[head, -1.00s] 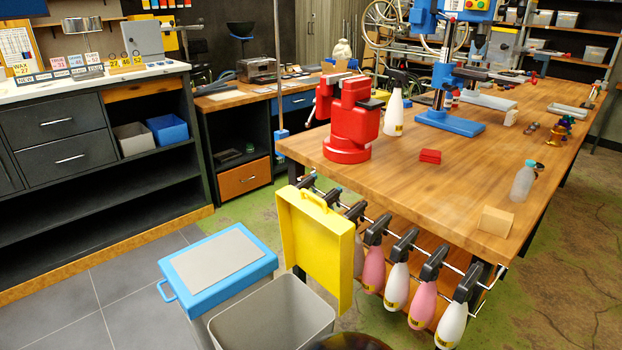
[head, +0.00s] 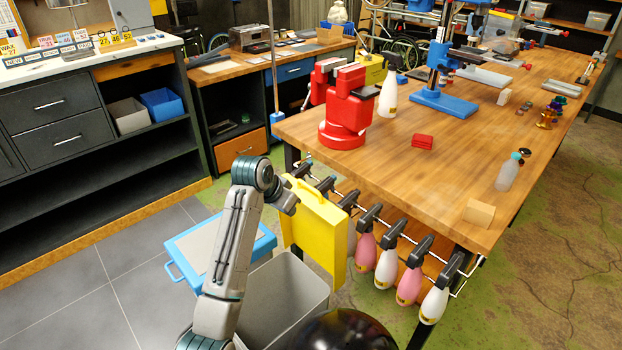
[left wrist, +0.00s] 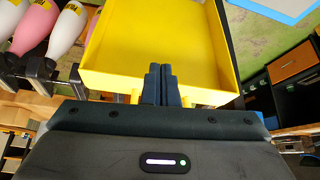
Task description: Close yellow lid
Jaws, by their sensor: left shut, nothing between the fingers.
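The yellow lid (head: 318,228) stands upright, open, at the back of a grey bin (head: 285,290) in the head view. In the left wrist view the lid (left wrist: 155,45) fills the upper middle, its hollow side and rim showing. My left gripper (head: 290,190) reaches from the left to the lid's top edge near its handle. Its fingers (left wrist: 160,72) are shut and empty, over the lid's rim edge in the left wrist view. I cannot tell if they touch it. My right gripper is not in view.
A blue-lidded bin (head: 180,250) stands left of the grey bin, partly behind my arm. Several white and pink bottles (head: 387,268) hang along the front of the wooden workbench (head: 450,170). A red vise (head: 343,115) is on the bench. Open floor lies to the left.

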